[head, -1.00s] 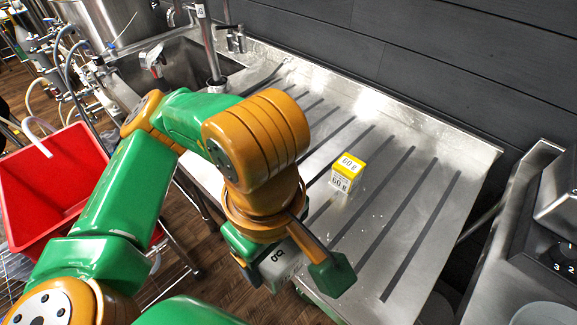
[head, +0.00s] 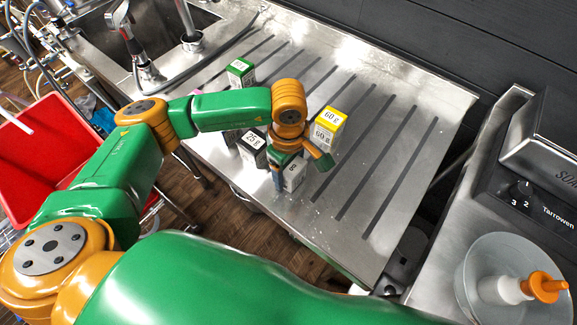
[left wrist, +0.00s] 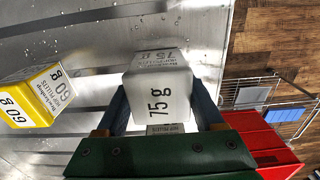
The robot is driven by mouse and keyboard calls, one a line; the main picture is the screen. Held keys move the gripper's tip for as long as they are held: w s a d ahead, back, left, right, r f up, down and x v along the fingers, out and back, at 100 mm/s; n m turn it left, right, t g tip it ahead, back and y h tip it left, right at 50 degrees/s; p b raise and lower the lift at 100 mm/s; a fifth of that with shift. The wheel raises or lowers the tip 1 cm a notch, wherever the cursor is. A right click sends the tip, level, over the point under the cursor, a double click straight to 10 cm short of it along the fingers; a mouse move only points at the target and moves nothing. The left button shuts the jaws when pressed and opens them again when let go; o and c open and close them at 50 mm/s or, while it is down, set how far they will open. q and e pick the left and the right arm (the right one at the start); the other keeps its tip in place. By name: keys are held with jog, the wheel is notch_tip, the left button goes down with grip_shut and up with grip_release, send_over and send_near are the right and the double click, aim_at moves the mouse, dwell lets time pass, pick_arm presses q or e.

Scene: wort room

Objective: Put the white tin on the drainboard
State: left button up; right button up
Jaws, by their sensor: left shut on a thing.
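The white tin (head: 293,174) is between the fingers of my left gripper (head: 298,165), which is shut on it. In the left wrist view the white tin (left wrist: 163,92) shows a "75 g" label, with a finger on each side. It is over the grooved steel drainboard (head: 385,150), near its front edge. I cannot tell whether its base touches the steel. My right gripper is not in view.
A yellow-topped 60 g tin (head: 327,130) stands just behind and right of the gripper. The drainboard's right part is clear. A sink (head: 95,45) lies at far left.

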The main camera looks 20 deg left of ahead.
pick_arm(q)
jog(key=shift+f, duration=0.15)
jog(key=o, duration=1.5)
jog(key=shift+r, duration=0.5)
notch_tip(320, 180, up, 11)
jog(key=shift+r+b, duration=0.2)
jog(key=shift+b, duration=0.95)
jog(key=shift+s, duration=0.1)
